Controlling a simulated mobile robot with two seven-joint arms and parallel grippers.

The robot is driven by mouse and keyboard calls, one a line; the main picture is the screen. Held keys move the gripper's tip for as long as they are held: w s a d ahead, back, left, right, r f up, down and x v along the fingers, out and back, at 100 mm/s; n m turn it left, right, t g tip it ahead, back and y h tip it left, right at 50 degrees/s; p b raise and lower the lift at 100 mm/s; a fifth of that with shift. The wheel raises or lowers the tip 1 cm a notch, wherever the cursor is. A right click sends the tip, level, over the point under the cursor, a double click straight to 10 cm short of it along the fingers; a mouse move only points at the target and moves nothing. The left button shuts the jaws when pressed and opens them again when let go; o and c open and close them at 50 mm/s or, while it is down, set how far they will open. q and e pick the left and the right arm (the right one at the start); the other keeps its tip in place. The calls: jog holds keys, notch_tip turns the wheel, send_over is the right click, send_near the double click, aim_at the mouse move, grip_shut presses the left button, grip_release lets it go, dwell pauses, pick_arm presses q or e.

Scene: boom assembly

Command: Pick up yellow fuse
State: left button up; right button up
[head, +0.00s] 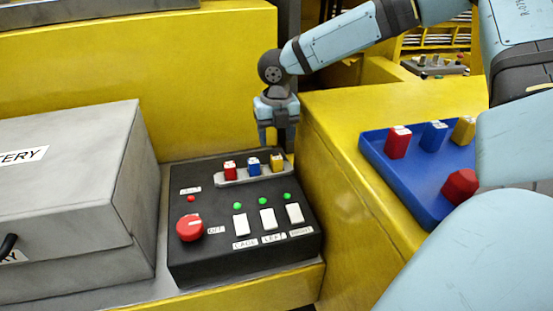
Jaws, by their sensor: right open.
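A yellow fuse (277,163) stands at the right end of a grey fuse holder (236,179) on the black control box, beside a blue fuse (254,167) and a red fuse (230,171). Another yellow fuse (463,130) stands in the blue tray (399,191) on the right, partly hidden by my arm. My right gripper (277,139) points down, open and empty, behind and above the fuse holder, near its yellow fuse. A gap shows between gripper and fuse; its depth is hard to tell. My left gripper is not in view.
The black control box (185,262) carries a red knob (190,228), white switches and green lights. A grey battery box (70,190) stands to its left. The tray also holds a red fuse (398,142), a blue fuse (433,136) and a red object (460,187).

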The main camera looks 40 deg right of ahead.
aim_at(277, 157)
jog(key=f, duration=0.3)
jog(key=f+p, duration=0.1)
jog(key=f, duration=0.3)
jog(key=shift+w+d, duration=0.2)
jog(key=shift+s+r, duration=0.1)
jog(key=c, duration=1)
